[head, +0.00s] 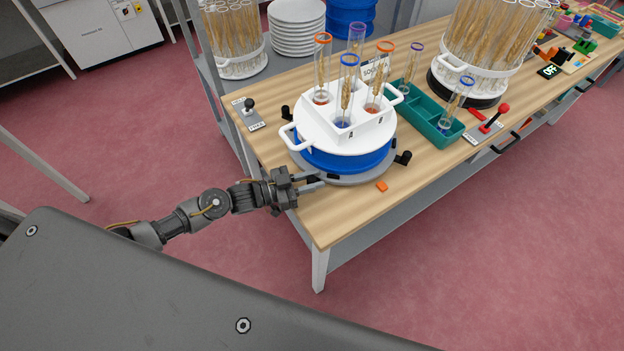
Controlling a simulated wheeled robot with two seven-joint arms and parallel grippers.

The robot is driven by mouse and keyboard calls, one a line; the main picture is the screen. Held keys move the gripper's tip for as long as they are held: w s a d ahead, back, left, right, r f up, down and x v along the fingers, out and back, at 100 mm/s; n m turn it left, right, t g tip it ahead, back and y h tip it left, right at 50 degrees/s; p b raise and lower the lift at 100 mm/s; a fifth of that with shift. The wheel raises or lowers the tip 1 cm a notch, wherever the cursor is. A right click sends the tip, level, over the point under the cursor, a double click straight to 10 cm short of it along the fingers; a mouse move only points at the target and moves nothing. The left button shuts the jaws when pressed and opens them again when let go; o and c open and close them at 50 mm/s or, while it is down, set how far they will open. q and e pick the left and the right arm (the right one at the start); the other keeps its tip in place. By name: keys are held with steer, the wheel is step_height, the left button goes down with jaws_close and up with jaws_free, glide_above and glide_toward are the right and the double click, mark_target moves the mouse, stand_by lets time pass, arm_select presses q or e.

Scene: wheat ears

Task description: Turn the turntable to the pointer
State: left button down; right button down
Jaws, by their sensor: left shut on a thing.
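The turntable (352,179) is a grey disc near the table's left end, with black pegs (404,157) at its rim. It bears a blue drum (345,160) topped by a white rack (318,133) with handles. Several tubes with wheat ears and coloured rims stand in the rack, marked A and B. A small orange marker (382,186), seemingly the pointer, lies on the table just off the disc's front edge. My left gripper (322,181) reaches in from the left and is shut on a black peg at the disc's front-left rim, partly hidden by the fingers. My right gripper is out of view.
A teal tray (423,124) with tubes stands right of the turntable. A large white tube carrier (477,78) stands behind. The table's front-left corner is bare.

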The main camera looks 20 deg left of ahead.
arm_select(q)
steer(key=shift+s+d+r+n+t+y+p, duration=0.1)
steer(key=shift+d+n+t+y+p, duration=0.25)
steer(key=shift+d, duration=0.2)
steer(key=shift+s+d+r+n+t+y+p, duration=0.1)
steer(key=shift+d+n+t+y+p, duration=0.2)
steer(key=shift+d+p, duration=0.2)
steer(key=shift+d+f+t, duration=0.2)
steer(key=shift+d+t, duration=0.05)
steer(key=shift+d, duration=0.1)
steer(key=c, duration=1.2)
jaws_free()
steer(key=shift+a, duration=0.15)
